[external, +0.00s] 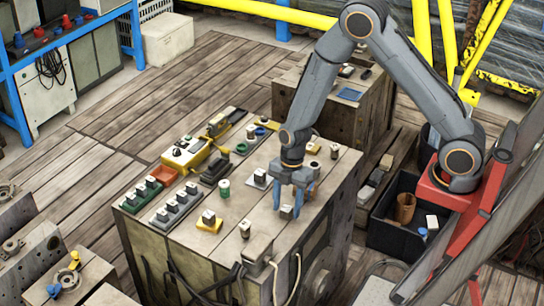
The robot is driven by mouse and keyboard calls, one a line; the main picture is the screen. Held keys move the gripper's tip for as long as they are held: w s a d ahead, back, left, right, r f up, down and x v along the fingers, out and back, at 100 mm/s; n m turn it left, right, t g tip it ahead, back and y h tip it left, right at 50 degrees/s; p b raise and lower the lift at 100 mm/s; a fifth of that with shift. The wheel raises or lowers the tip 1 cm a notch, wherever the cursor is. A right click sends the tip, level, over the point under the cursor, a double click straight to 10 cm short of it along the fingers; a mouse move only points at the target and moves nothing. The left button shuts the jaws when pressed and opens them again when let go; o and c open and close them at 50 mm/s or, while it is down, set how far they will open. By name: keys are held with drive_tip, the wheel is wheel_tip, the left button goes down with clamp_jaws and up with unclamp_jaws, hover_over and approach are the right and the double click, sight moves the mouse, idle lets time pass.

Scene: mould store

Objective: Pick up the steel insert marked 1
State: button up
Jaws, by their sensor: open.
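My gripper (288,203) points down over the right part of the wooden-topped block (262,215). Other small steel blocks stand nearby: one alone (244,229) near the front edge, one on a yellow base (208,217), and one on a pale plate (260,177). Another steel piece (334,151) is toward the back right. No number is readable on any of them, so I cannot tell which is marked 1.
A green rack (133,207) and a grey rack (160,220) hold several blocks at the left. A black bin (388,237) is on the right.

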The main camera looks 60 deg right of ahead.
clamp_jaws()
idle(0.4)
